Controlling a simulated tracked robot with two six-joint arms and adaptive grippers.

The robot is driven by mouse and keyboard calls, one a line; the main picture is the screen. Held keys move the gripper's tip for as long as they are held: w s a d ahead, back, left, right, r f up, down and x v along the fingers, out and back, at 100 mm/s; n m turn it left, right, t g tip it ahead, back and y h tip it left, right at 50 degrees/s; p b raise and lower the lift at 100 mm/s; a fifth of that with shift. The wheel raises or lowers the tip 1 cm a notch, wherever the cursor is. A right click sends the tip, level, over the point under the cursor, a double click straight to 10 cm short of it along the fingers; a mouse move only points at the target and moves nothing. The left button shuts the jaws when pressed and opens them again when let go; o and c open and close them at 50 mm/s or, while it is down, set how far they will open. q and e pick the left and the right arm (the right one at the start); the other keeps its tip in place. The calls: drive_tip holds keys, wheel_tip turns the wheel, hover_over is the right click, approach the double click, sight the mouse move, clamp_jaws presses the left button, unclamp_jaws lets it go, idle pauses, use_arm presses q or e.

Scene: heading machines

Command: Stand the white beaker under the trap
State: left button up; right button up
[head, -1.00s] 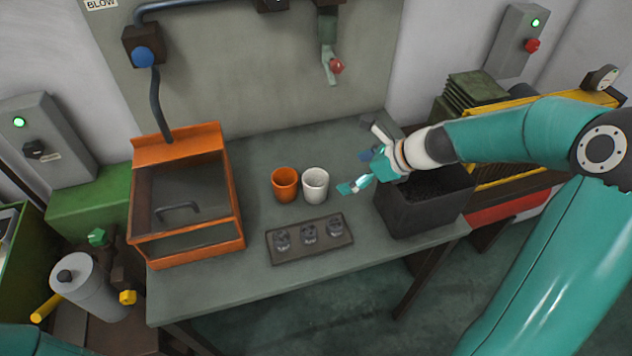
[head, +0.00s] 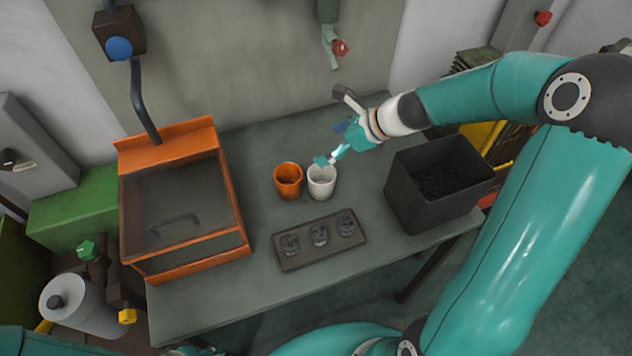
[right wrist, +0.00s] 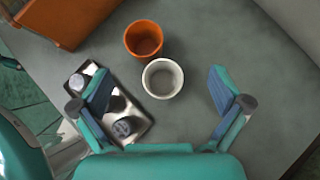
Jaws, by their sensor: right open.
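The white beaker (head: 321,184) stands upright on the bench, close beside an orange beaker (head: 288,182). My right gripper (head: 335,150) is open and empty, above and just behind the white beaker. In the right wrist view the white beaker (right wrist: 162,79) appears between the two spread fingers, with the orange beaker (right wrist: 144,40) beyond it. A grey-green pipe with a red valve handle (head: 339,47) hangs on the back wall and looks like the trap; the bench below it is clear. My left gripper does not show clearly.
A dark tray (head: 290,262) with several small metal pieces lies in front of the beakers. A black bin (head: 430,202) stands to the right. An orange hooded box (head: 183,250) fills the left. Bare bench lies behind the beakers.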

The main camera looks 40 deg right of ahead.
wheel_tip(320, 180, down, 2)
drive_tip(key=s+d+b, duration=0.1)
drive_tip(key=s+b, duration=0.1)
drive_tip(key=b, duration=0.5)
approach(311, 176)
drive_tip(key=shift+w+a+r, duration=0.2)
drive_tip(key=shift+a+r, duration=0.05)
drive_tip(key=shift+r, duration=0.1)
drive_tip(key=shift+f+b, duration=0.6)
drive_tip(key=shift+f, duration=0.1)
drive_tip(key=b+x, duration=0.1)
drive_tip(key=x, duration=0.6)
drive_tip(key=shift+w+a+f, duration=0.1)
drive_tip(key=c, duration=1.3)
